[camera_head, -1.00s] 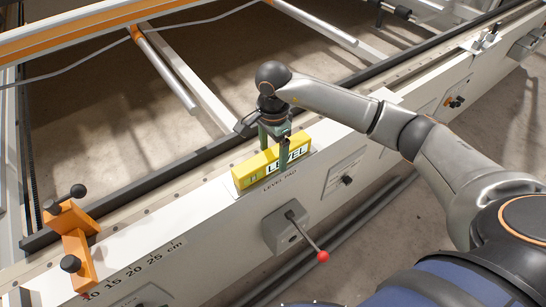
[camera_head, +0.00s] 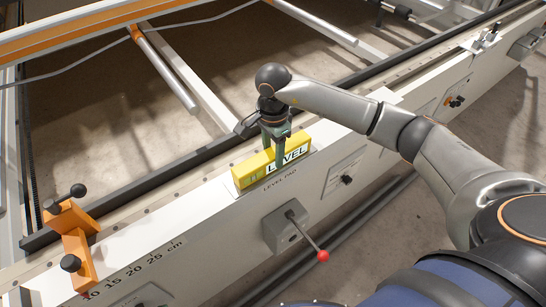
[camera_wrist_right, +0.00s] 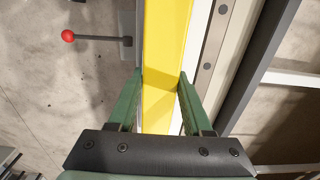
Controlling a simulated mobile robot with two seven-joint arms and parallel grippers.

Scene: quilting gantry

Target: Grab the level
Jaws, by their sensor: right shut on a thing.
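The level (camera_head: 247,172) is a yellow block with a white label reading LEVEL. It rests at the level pad on the white beam, above the words LEVEL PAD. My right gripper (camera_head: 273,163) is over it from above, with one green finger on each side of the level's middle, shut on it. In the right wrist view the yellow level (camera_wrist_right: 165,60) runs between the two green fingers (camera_wrist_right: 160,88). The underside of the level and the far finger's tip are hidden. My left gripper is not in view.
A lever with a red knob (camera_head: 323,256) sticks out from the beam's front below the level. An orange clamp (camera_head: 76,245) with black knobs stands at left. A dark rail (camera_head: 150,186) runs behind the level. Open floor shows beyond the rail.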

